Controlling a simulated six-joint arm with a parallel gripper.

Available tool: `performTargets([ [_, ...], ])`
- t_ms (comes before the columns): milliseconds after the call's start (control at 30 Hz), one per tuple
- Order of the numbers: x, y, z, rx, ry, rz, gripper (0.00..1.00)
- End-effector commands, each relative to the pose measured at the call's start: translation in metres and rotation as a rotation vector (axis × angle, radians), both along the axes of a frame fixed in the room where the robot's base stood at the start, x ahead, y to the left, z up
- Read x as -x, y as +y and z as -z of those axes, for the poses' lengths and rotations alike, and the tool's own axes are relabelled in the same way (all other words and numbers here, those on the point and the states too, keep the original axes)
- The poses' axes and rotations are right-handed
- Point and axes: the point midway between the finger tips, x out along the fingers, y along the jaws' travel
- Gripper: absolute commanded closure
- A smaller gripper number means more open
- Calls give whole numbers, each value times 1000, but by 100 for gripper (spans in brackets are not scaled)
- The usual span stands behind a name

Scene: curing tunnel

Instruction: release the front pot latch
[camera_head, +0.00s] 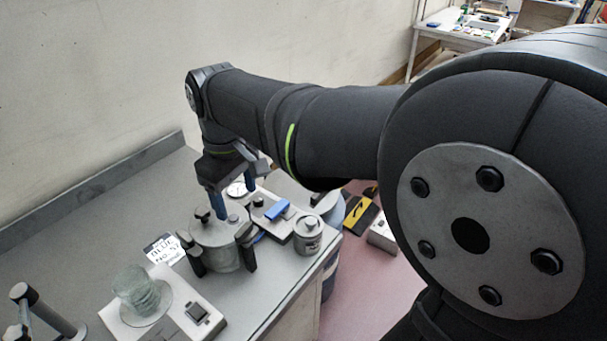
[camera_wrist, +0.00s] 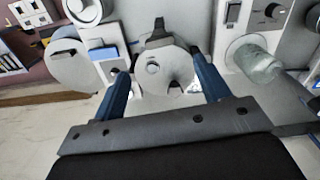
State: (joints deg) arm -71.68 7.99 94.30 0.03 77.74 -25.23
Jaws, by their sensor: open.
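The pot (camera_head: 217,247) is a grey metal cylinder with a flat lid, standing on the grey bench. Black latches show on its side, one at the near left (camera_head: 195,262) and one at the near right (camera_head: 246,252). I cannot tell which is the front one. In the wrist view the pot lid (camera_wrist: 155,72) lies below my gripper, with a black latch (camera_wrist: 158,32) at its far rim. My gripper (camera_wrist: 161,66) is open and empty, its two blue fingers on either side over the lid. In the head view my gripper (camera_head: 233,200) is above the pot, partly hidden by my wrist.
A glass beaker (camera_head: 139,285) stands on a white device at the near left. A small metal can (camera_head: 308,236) and a blue-topped unit (camera_head: 277,210) stand right of the pot, close to the bench edge. A label card (camera_head: 165,249) lies left of it. The wall borders the bench.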

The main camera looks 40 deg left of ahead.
Motion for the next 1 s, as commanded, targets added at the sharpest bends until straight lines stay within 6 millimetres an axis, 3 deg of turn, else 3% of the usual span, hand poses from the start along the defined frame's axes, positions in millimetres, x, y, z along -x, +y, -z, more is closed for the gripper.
performTargets([
  [200, 0, -1, 49, 4, 1, 1, 31],
  [400, 0, 0, 79, 2, 0, 1, 31],
  [600, 0, 0, 92, 0, -1, 1, 31],
  [867, 0, 0, 93, 0, -1, 1, 31],
  [1000, 0, 0, 93, 0, -1, 1, 56],
])
